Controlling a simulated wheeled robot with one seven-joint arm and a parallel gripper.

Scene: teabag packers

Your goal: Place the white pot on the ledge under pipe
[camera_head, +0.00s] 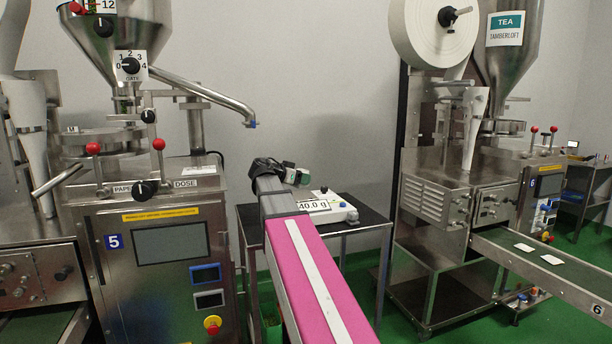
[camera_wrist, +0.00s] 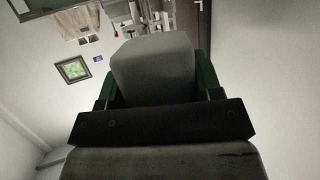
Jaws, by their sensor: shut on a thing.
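A pale grey-white block-like thing, which I take as the white pot (camera_wrist: 153,68), fills the space between the green fingers of my gripper (camera_wrist: 157,90) in the wrist view. My gripper (camera_head: 288,172) is shut on it. In the head view my gripper is above and behind the scale, and I cannot make out the pot clearly. A slanted metal pipe (camera_head: 205,92) with a blue tip comes from the left machine, up and left of my gripper. A small ledge (camera_head: 203,169) at that machine's right side lies below the pipe; its outline is hard to tell.
A scale (camera_head: 330,212) reading 40.0 g stands on a dark table (camera_head: 372,216). Machine 5 (camera_head: 150,240) stands left, with red-knobbed levers (camera_head: 158,145) near the ledge. Another machine (camera_head: 450,190) with a conveyor (camera_head: 520,250) stands right. Open air lies between pipe tip and gripper.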

